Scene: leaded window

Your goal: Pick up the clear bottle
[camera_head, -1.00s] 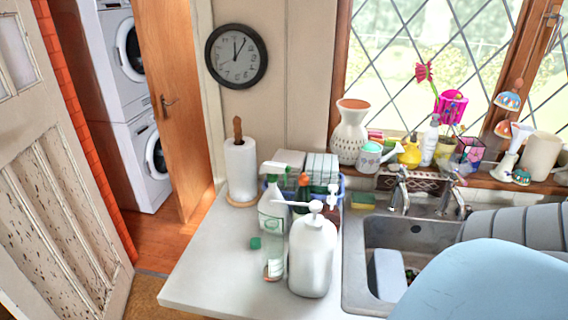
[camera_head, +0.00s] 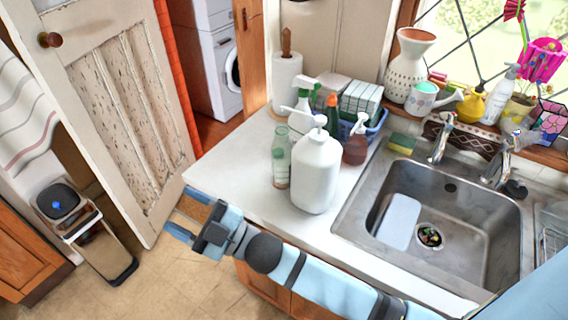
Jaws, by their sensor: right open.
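The clear bottle (camera_head: 281,165), greenish and see-through, stands upright on the white counter. It is just left of the large white pump bottle (camera_head: 315,172) and in front of the white spray bottle. My right gripper (camera_head: 180,210) is open and empty, left of the counter's front left corner and apart from the clear bottle. Its two blue fingers point left, away from the bottle. My right arm comes in from the lower right, along the counter's front edge. My left gripper is not in view.
The counter (camera_head: 240,170) is bare left of the bottles. A blue caddy (camera_head: 375,127), an amber pump bottle (camera_head: 356,145) and a paper towel roll (camera_head: 285,82) stand behind. The sink (camera_head: 460,215) is at right. A bin (camera_head: 85,230) stands left on the floor.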

